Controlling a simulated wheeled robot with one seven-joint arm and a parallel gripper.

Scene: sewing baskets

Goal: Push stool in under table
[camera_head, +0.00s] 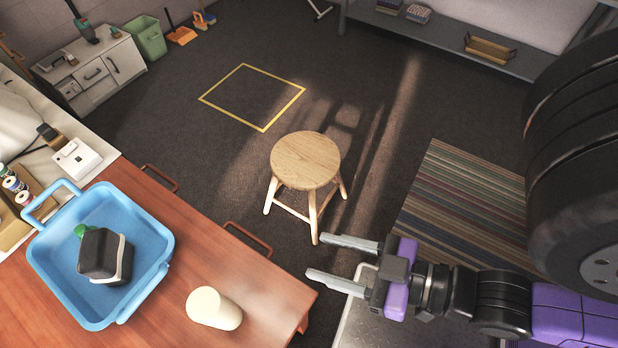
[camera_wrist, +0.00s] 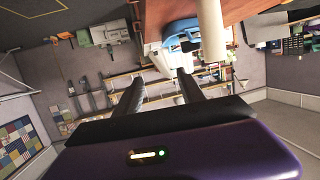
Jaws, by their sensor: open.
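The wooden stool (camera_head: 305,160) has a round seat and pale legs. It stands upright on the dark floor in the middle of the head view, apart from the table. The reddish-brown wooden table (camera_head: 255,290) fills the lower left, with drawer handles on the edge facing the stool. My gripper (camera_head: 326,260) is open and empty, its two fingers pointing left near the table's right corner and below the stool in the picture. In the wrist view the gripper (camera_wrist: 158,85) also shows open with nothing between the fingers, and the stool does not show.
A blue basket (camera_head: 160,245) holding a dark item and a cream cylinder (camera_head: 213,308) are on the table. A yellow taped rectangle (camera_head: 252,97) is on the floor behind the stool. A striped rug (camera_head: 465,200) lies to the right. Floor around the stool is clear.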

